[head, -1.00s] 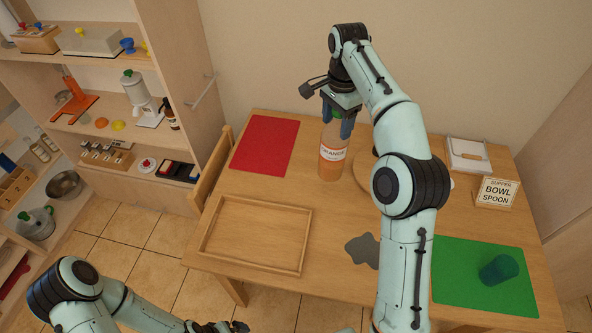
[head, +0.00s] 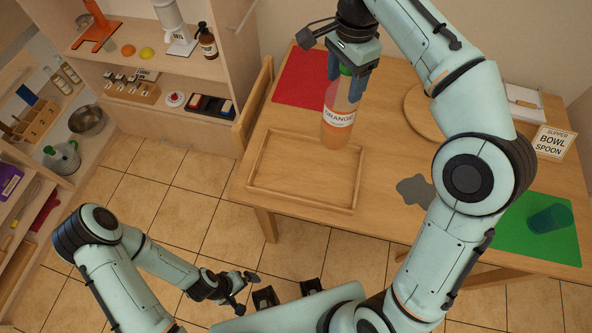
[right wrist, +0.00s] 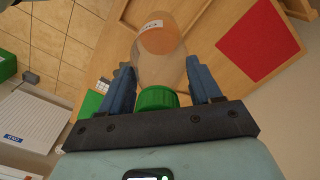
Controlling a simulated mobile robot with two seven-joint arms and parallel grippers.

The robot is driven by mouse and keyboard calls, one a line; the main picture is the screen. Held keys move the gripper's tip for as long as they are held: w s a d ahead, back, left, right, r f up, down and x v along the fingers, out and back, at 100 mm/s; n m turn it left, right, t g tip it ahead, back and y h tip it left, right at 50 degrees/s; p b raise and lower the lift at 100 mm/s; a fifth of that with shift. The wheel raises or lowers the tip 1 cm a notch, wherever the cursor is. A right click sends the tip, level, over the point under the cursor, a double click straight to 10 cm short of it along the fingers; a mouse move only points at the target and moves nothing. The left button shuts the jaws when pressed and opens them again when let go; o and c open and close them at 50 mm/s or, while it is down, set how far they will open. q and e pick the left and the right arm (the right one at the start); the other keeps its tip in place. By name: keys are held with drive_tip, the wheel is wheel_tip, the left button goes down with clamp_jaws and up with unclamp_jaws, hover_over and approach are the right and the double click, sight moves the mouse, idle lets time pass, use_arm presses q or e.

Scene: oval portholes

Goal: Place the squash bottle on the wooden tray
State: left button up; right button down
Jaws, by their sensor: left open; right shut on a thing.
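The squash bottle (head: 339,118) is clear with orange contents, an "ORANGE" label and a green cap. It is roughly upright, and its base overlaps the back right rim of the wooden tray in the head view. I cannot tell whether it touches anything below. My right gripper (head: 347,88) is shut on its upper part from above; the right wrist view shows the bottle (right wrist: 158,62) between the fingers. The wooden tray (head: 300,198) is empty and lies at the table's front left. My left gripper (head: 243,287) is open and empty, low in front of the table.
A red mat (head: 300,82) lies behind the tray. A round board (head: 418,112), a grey patch (head: 413,190) and a green mat (head: 510,232) with a dark cup (head: 550,218) are to the right. A sign (head: 554,143) stands at the right. A chair (head: 254,105) is at the left edge.

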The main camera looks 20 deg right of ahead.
sight(339, 107)
drive_tip(key=shift+s+a, duration=0.1)
drive_tip(key=shift+a, duration=0.1)
wheel_tip(339, 107, down, 15)
drive_tip(key=b, duration=0.4)
drive_tip(key=shift+r, duration=0.15)
use_arm(q)
drive_tip(key=s+f+b, duration=0.1)
drive_tip(key=s+f, duration=0.2)
drive_tip(key=f, duration=0.3)
drive_tip(key=shift+a, duration=0.15)
use_arm(e)
drive_tip(key=shift+f, duration=2.7)
use_arm(q)
drive_tip(key=shift+f, duration=0.1)
use_arm(e)
drive_tip(key=shift+c, duration=1)
unclamp_jaws()
wheel_tip(339, 107, up, 12)
drive_tip(key=shift+r+p, duration=0.1)
drive_tip(key=shift+p, duration=1.15)
use_arm(q)
drive_tip(key=r, duration=0.1)
drive_tip(key=w+r, duration=0.1)
drive_tip(key=r, duration=0.1)
drive_tip(key=shift+w, duration=0.15)
